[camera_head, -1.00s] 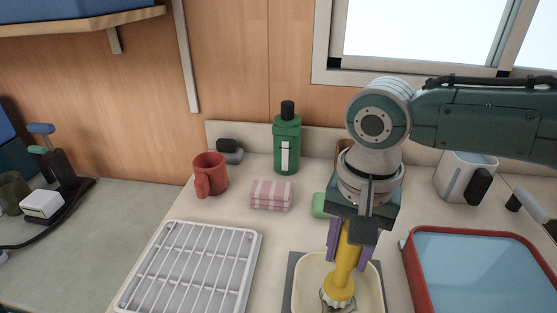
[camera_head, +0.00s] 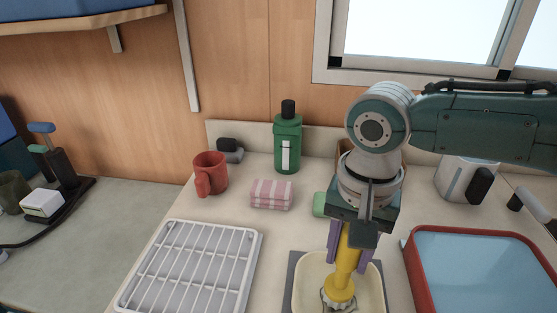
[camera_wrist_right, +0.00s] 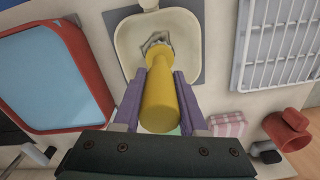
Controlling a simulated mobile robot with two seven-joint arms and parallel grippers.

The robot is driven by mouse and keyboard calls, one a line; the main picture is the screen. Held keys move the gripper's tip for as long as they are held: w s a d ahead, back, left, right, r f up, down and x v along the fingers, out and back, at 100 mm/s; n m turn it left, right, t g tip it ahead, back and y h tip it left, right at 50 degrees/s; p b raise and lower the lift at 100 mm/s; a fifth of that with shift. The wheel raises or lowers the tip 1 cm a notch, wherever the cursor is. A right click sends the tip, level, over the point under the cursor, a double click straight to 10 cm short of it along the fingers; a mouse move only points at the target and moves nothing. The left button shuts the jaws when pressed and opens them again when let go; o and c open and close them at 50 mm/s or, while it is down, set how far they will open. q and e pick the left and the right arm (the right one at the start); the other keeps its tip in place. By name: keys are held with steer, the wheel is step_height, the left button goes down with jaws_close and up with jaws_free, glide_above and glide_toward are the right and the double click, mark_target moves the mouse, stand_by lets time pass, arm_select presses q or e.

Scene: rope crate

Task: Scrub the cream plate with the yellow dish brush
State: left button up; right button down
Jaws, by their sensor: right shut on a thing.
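The cream plate (camera_head: 373,290) lies on a dark grey mat (camera_head: 294,272) at the bottom of the head view; its lower part is cut off by the frame. My right gripper (camera_head: 347,246) is shut on the yellow dish brush (camera_head: 342,285), held upright with its head down over the plate. In the right wrist view the brush handle (camera_wrist_right: 158,105) sits between the purple fingers, and its head reaches a grey patch (camera_wrist_right: 155,42) on the cream plate (camera_wrist_right: 190,40). I cannot tell whether the bristles press on it. My left gripper is not in view.
A white wire rack (camera_head: 190,265) lies left of the plate, and a red-rimmed blue tray (camera_head: 411,262) right of it. Behind are a red mug (camera_head: 211,172), a pink striped cloth (camera_head: 272,194), a green bottle (camera_head: 287,147) and a white container (camera_head: 455,178).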

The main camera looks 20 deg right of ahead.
steer(key=shift+f, duration=0.25)
steer(key=shift+w+a, duration=0.2)
steer(key=shift+a, duration=0.05)
steer(key=shift+a, duration=0.1)
stand_by(0.4)
steer(key=shift+a, duration=0.1)
steer(key=shift+s+d+r+p, duration=0.1)
steer(key=shift+s+d+p, duration=0.25)
steer(key=shift+d+p, duration=0.3)
steer(key=shift+s+d+p, duration=0.35)
steer(key=shift+d+p, duration=0.1)
steer(key=shift+d, duration=0.15)
steer(key=shift+s+d, duration=0.1)
steer(key=shift+d, duration=0.1)
